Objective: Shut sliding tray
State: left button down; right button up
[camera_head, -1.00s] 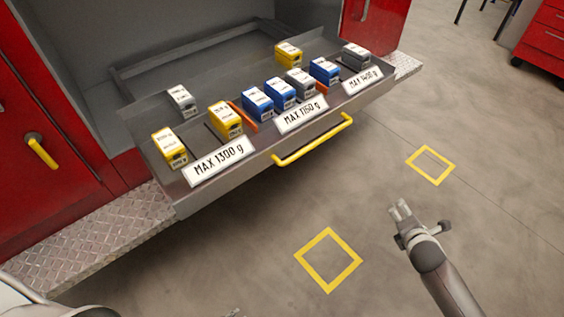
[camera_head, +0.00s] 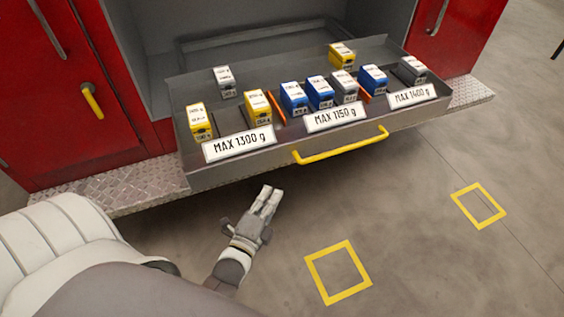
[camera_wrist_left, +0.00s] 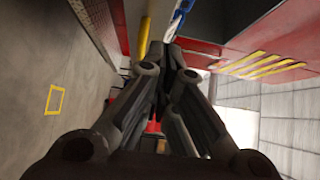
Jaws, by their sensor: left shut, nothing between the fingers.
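The sliding tray (camera_head: 225,174) is pulled out of the grey cabinet bay, low in front of its opening. It carries several yellow, blue and grey boxes and white weight labels. A yellow bar handle (camera_head: 342,147) runs along its front; a yellow bar, likely this handle, shows in the left wrist view (camera_wrist_left: 143,38). My left gripper (camera_head: 270,198) is below and left of the handle in the head view, apart from it. Its fingers (camera_wrist_left: 174,52) are together and empty. My right gripper is not in view.
Red cabinet doors (camera_head: 60,120) flank the bay, the left one with a yellow handle (camera_head: 92,101). A diamond-plate step (camera_head: 130,189) runs under the tray. Yellow squares (camera_head: 338,272) mark the open grey floor in front.

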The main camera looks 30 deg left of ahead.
pick_arm(q)
send_near(286, 150)
jog(key=w+d, duration=0.2)
jog(key=d, duration=0.1)
jog(key=shift+w+a+r+p, duration=0.1)
jog(key=shift+w+a+p, duration=0.4)
jog(key=shift+a, duration=0.4)
jog(key=shift+w+a+p, duration=0.25)
jog(key=shift+w+a, duration=0.4)
jog(key=shift+a, duration=0.25)
